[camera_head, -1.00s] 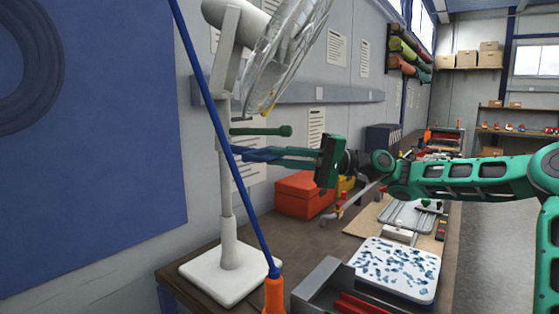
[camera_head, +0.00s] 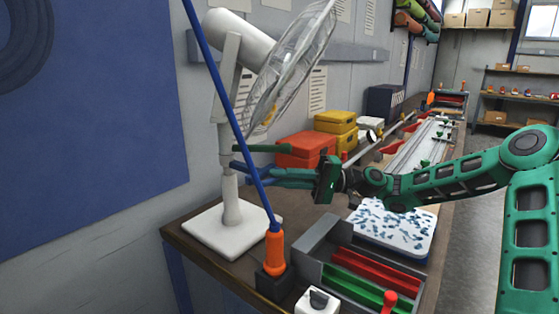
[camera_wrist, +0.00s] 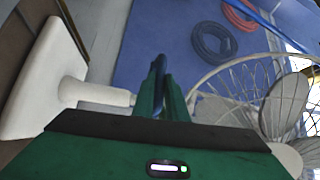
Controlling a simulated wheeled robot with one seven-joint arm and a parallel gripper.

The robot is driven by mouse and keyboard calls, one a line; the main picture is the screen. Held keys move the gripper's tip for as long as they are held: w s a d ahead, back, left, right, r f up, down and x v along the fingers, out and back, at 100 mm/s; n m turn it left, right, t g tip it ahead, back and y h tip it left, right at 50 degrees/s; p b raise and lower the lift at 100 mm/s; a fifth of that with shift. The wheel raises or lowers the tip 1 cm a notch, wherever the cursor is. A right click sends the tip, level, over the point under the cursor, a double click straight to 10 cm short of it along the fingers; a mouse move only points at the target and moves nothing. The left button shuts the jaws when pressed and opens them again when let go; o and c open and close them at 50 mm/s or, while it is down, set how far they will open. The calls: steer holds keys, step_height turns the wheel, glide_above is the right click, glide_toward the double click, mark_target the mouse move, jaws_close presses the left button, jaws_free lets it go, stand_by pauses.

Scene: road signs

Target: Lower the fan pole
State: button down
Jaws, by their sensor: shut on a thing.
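A white fan stands upright on its square base (camera_head: 205,233) at the near end of the bench. The slim upper pole (camera_head: 225,138) rises from a thicker lower tube (camera_head: 231,205), with only a short slim length showing below my fingers.
A blue rod (camera_head: 217,78) in an orange holder (camera_head: 274,252) leans across in front of the pole. A grey tray (camera_head: 318,240) and a speckled white tray (camera_head: 393,232) lie to the right. Orange and yellow boxes (camera_head: 305,148) stand behind.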

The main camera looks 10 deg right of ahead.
steer(key=shift+f, duration=0.75)
steer(key=c, duration=1.8)
jaws_free()
steer(key=shift+o, duration=0.2)
steer(key=d+f, duration=0.1)
steer(key=d, duration=0.9)
steer(key=shift+d+f, duration=0.2)
steer(key=shift+d, duration=0.15)
steer(key=shift+w, duration=0.1)
